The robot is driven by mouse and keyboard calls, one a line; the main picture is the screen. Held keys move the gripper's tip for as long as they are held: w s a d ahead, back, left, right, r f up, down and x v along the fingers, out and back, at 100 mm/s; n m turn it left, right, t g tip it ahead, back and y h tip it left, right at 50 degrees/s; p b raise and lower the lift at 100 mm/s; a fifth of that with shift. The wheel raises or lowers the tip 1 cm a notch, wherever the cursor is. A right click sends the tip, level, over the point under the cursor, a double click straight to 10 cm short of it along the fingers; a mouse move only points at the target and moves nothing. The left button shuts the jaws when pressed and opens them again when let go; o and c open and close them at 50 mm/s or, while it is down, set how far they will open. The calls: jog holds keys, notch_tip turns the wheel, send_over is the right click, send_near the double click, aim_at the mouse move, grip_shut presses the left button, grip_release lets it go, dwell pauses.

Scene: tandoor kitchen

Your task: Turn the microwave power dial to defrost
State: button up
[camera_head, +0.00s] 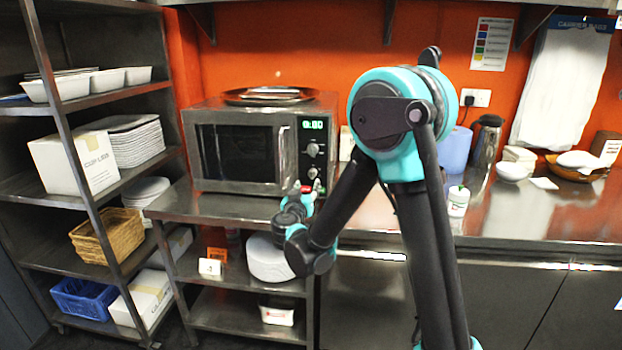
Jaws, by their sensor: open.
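The microwave (238,146) stands on a steel counter against the orange wall, with its door closed. Its control panel on the right has a lit green display (313,125). Below the display are an upper dial (313,149) and a lower dial (312,173). The dial markings are too small to read. My gripper (307,187) is open and empty, just below and in front of the lower dial. Its fingertips point up toward the panel. I cannot tell whether they touch the dial.
A round metal tray (268,95) lies on top of the microwave. A steel shelf rack (85,108) with boxes and plates stands at left. The counter (225,208) in front of the microwave is clear. A white bottle (458,200) and a flask (486,142) stand at right.

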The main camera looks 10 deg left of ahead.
aim_at(311, 176)
jog(key=w, duration=0.7)
jog(key=shift+w+d, duration=0.35)
grip_shut()
